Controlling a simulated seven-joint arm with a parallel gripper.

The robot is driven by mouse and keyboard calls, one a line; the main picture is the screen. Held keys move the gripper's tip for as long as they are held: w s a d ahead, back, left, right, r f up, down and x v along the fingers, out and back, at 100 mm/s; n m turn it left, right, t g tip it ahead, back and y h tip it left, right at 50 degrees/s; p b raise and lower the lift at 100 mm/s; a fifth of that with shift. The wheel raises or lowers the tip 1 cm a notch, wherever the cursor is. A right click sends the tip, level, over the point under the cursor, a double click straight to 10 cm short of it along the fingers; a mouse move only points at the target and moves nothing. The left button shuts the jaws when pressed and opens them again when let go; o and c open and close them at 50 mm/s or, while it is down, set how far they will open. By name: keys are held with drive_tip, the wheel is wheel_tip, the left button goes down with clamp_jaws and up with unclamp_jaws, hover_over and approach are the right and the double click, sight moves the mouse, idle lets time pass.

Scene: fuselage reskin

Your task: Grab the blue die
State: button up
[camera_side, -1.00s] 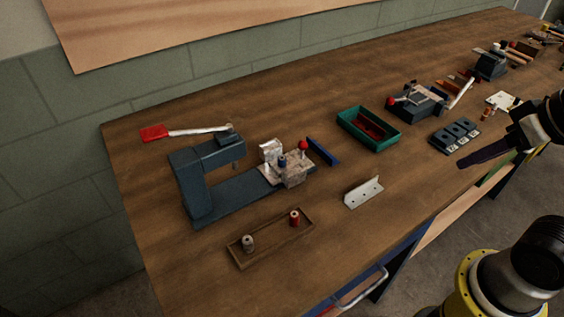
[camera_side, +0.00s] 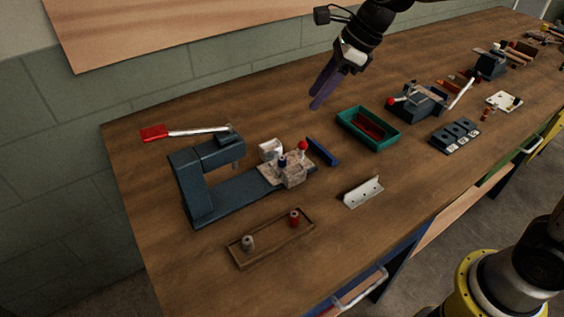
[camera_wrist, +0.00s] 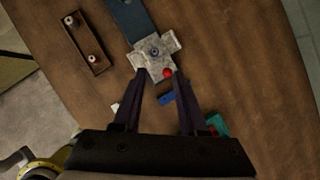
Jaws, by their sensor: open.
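The blue die (camera_side: 282,162) is a small upright cylinder on the pale metal fixture (camera_side: 294,180) of the dark blue-grey press (camera_side: 205,165). It also shows in the wrist view (camera_wrist: 155,51), on the fixture, just beyond my fingertips. My gripper (camera_side: 317,101) is open and empty, pointing down, high above the bench behind and to the right of the fixture in the side view. In the wrist view my gripper (camera_wrist: 160,72) has its two dark fingers apart, with the fixture's red knob (camera_wrist: 167,73) between the tips.
A wooden tray (camera_side: 268,250) with a grey and a red die lies in front. A blue bar (camera_side: 322,151) stands right of the fixture. A white bracket (camera_side: 363,192) and a green bin (camera_side: 350,130) are farther right. The press lever (camera_side: 185,131) sticks out left.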

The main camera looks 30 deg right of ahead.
drive_tip(key=g, duration=0.1)
hover_over(282, 158)
drive_tip(key=s+d, duration=0.2)
drive_tip(key=f, duration=1.2)
drive_tip(key=shift+w+d, duration=0.1)
drive_tip(key=shift+w, duration=0.1)
drive_tip(key=shift+x, duration=2.85)
drive_tip(key=shift+s+d, duration=0.1)
drive_tip(key=shift+c, duration=0.2)
clamp_jaws()
